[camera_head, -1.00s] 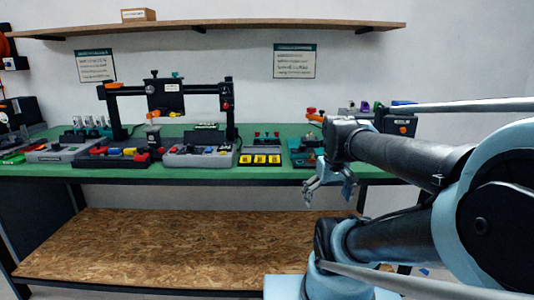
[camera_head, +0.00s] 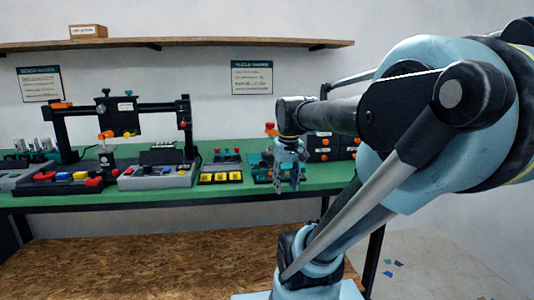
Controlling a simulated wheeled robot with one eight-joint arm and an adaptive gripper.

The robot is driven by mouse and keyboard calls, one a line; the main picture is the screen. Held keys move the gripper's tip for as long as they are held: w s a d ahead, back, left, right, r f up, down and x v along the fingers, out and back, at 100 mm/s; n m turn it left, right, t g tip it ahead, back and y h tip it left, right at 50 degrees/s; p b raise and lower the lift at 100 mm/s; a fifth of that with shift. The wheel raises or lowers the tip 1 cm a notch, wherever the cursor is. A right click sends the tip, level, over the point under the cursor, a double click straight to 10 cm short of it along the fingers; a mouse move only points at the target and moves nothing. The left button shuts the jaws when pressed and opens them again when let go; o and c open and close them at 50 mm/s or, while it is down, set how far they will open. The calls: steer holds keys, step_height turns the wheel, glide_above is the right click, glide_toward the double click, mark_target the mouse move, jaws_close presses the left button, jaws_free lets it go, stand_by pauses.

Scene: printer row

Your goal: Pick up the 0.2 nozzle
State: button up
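I cannot pick out a 0.2 nozzle by its label at this size. Small yellow pieces (camera_head: 221,177) sit in a row in a black holder near the bench's front edge. Several small coloured parts lie in a black tray (camera_head: 68,185) to the left. A teal holder (camera_head: 262,170) is partly hidden behind my gripper. My gripper (camera_head: 286,184) points down in front of that holder, right of the yellow pieces. Its fingers look apart, with nothing seen between them.
A grey box with knobs (camera_head: 158,177) stands between the tray and the yellow pieces. A black gantry frame (camera_head: 122,115) rises behind it. Black drawers (camera_head: 328,146) stand behind my arm. The green bench top (camera_head: 218,191) has a narrow bare front strip.

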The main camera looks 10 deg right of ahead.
steer(key=w+r+n+g, duration=0.1)
steer(key=w+r+n, duration=0.1)
steer(key=w+r, duration=1.05)
steer(key=w+r+n+g, duration=0.1)
steer(key=w+r, duration=0.8)
steer(key=w, duration=0.7)
glide_above(270, 149)
steer(key=w, duration=0.1)
steer(key=f, duration=1)
steer(key=shift+w+d+f, duration=0.1)
steer(key=shift+d+f, duration=0.25)
steer(key=shift+f, duration=0.05)
steer(key=shift+a+f, duration=0.15)
steer(key=shift+f, duration=1.2)
steer(key=shift+a+f, duration=0.1)
steer(key=shift+f, duration=1.25)
steer(key=shift+c, duration=0.6)
jaws_close()
